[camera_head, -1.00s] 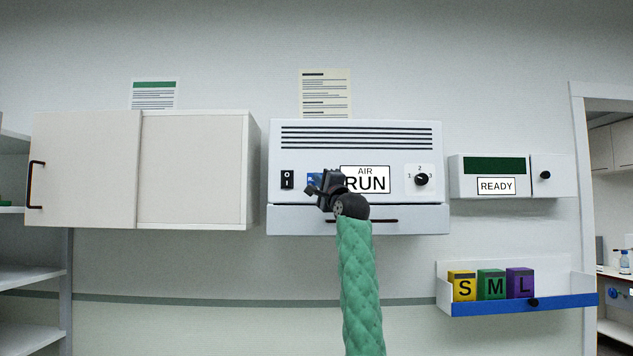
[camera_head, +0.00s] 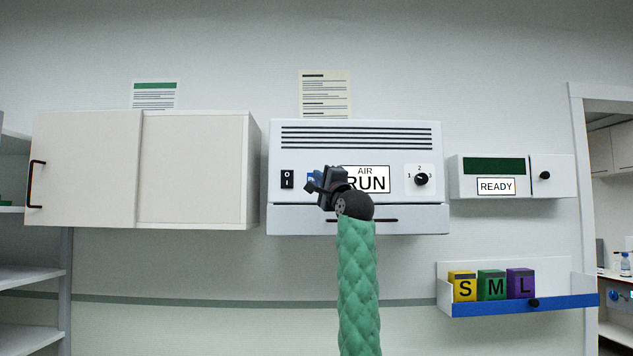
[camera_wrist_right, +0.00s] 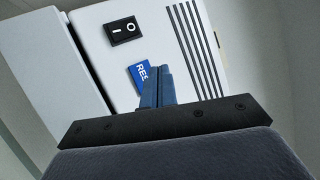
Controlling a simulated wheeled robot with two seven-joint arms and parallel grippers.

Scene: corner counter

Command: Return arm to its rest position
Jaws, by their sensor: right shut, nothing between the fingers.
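My right gripper (camera_head: 314,185) is shut and empty in the head view, raised in front of the white air unit (camera_head: 300,158). Its green-sleeved arm comes up from the bottom. In the right wrist view the closed fingers (camera_wrist_right: 158,88) point at the unit's front, close by a blue label (camera_wrist_right: 141,75) that they partly cover. I cannot tell whether they touch it. A black rocker switch (camera_head: 287,179) is left of the gripper; it also shows in the wrist view (camera_wrist_right: 124,31). The gripper hides part of the "AIR RUN" sign (camera_head: 372,180). My left gripper is not in view.
A white cabinet (camera_head: 195,168) hangs to the left. A box marked "READY" (camera_head: 496,186) and a blue-edged shelf (camera_head: 580,301) with yellow, green and purple boxes are to the right. A knob (camera_head: 421,180) is on the unit. The wall below the unit is clear beside my arm.

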